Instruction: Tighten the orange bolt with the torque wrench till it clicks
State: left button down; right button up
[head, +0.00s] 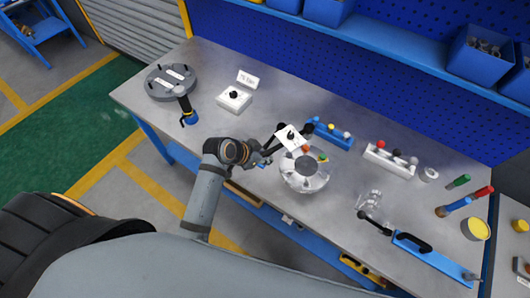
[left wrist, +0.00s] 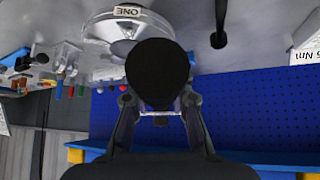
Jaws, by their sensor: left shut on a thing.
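A small white square with a dark spot shows at the fingertips in the head view. I cannot tell whether this thing is the torque wrench. The orange bolt (head: 306,149) shows at the shell's back rim, close to the gripper. The shell also shows in the left wrist view (left wrist: 112,28), with a label reading ONE. My right gripper is not in view.
A round grey stand (head: 165,84) and a white box with a black knob (head: 233,100) stand at the left. The bench's front middle is mostly clear.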

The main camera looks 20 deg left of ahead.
pick_arm(q)
jog(key=f+b, duration=0.1)
jog(key=f, duration=0.1)
jog(key=d+f+b, duration=0.1)
jog(key=f, duration=0.1)
jog(key=shift+f, duration=0.4)
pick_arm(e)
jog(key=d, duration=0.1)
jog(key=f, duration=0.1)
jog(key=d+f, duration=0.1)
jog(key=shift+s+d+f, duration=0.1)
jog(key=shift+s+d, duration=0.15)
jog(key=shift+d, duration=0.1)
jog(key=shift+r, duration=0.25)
pick_arm(q)
jog(key=shift+p, duration=0.95)
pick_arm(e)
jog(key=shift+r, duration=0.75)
pick_arm(q)
jog(key=shift+f+b, duration=0.9)
jog(key=shift+f, duration=0.45)
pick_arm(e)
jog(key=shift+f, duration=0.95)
